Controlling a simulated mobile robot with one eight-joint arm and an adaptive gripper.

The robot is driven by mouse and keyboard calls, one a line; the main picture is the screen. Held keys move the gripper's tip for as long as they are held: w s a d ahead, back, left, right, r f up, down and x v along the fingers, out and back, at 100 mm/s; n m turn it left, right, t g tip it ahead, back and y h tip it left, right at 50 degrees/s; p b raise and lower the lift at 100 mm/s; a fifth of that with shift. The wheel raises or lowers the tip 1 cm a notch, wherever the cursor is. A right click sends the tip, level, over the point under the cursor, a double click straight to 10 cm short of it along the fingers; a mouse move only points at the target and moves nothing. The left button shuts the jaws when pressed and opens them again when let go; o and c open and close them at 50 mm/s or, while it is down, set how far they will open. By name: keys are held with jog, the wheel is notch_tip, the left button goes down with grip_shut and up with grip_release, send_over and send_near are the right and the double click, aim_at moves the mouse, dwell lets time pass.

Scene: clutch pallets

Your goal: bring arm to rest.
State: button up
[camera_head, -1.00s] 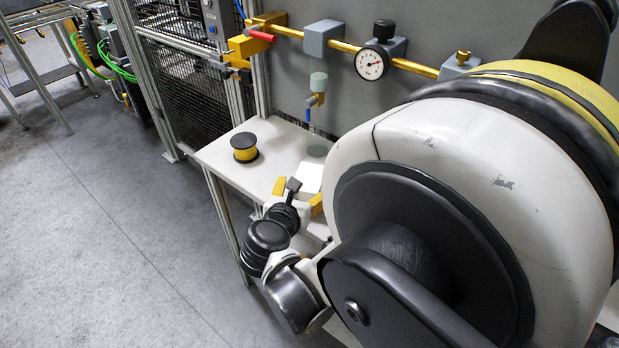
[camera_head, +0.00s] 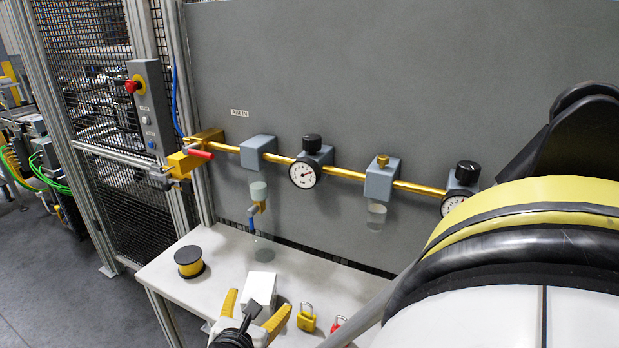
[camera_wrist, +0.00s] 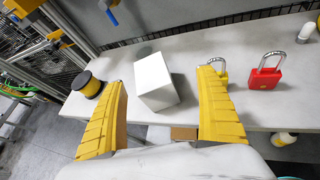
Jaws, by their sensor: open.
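My gripper (camera_wrist: 161,88) is open, its two yellow ridged fingers spread apart with nothing held between them. In the wrist view a white box (camera_wrist: 155,82) stands on the bench just beyond and between the fingertips, apart from them as far as I can tell. In the head view my gripper (camera_head: 252,306) is low in the picture at the bench's front, with the white box (camera_head: 259,290) just behind it. The rest of my arm fills the right side of the head view.
The white bench (camera_head: 216,265) holds a yellow-black spool (camera_head: 189,262), a yellow padlock (camera_head: 306,318) and a red padlock (camera_head: 337,325). Above it, a brass pipe (camera_head: 277,158) with a gauge (camera_head: 305,174) runs along the grey panel. A mesh cage (camera_head: 110,110) stands left.

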jog(key=w+d+r+m+g+h, duration=0.1)
jog(key=d+r+m+g, duration=0.1)
jog(key=d+m, duration=0.65)
jog(key=d+r+m+g, duration=0.25)
jog(key=d+m, duration=0.35)
jog(key=d, duration=0.5)
jog(key=s+d+r+m+g+y+b, duration=0.1)
jog(key=s+d+m, duration=1)
jog(key=m, duration=0.6)
jog(key=shift+d+r+m, duration=0.15)
jog(key=shift+d+m, duration=0.2)
jog(key=shift+d, duration=0.7)
jog(key=shift+w, duration=0.1)
